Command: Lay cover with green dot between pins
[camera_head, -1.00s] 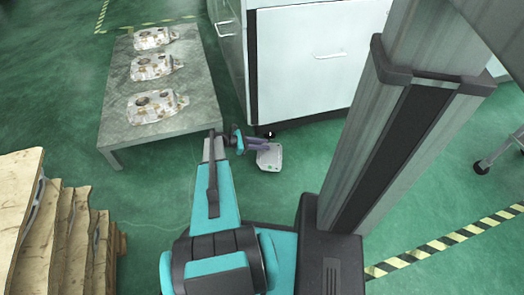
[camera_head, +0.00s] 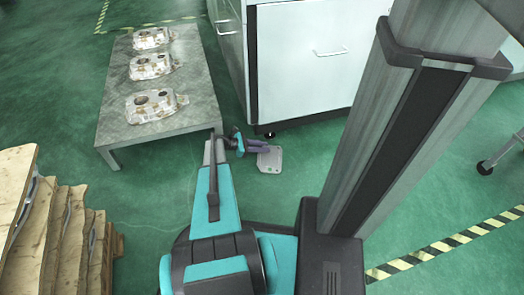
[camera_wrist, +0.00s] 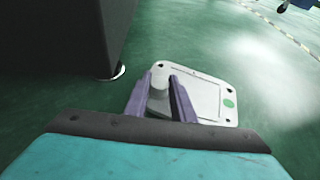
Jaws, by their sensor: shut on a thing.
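The cover with the green dot is a flat, light grey plate with rounded corners. In the wrist view the cover (camera_wrist: 208,98) is held at the jaws, its green dot (camera_wrist: 229,103) at the right edge. My gripper (camera_wrist: 161,84) is shut on a raised grey part of the cover, between its two purple fingers. In the head view the cover (camera_head: 269,160) hangs at the tip of my gripper (camera_head: 264,147), over the green floor beside the cabinet. I cannot make out any pins; several castings (camera_head: 157,104) lie on a low metal table.
The metal table (camera_head: 190,122) stands at the upper left. Open floor lies between table and boards.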

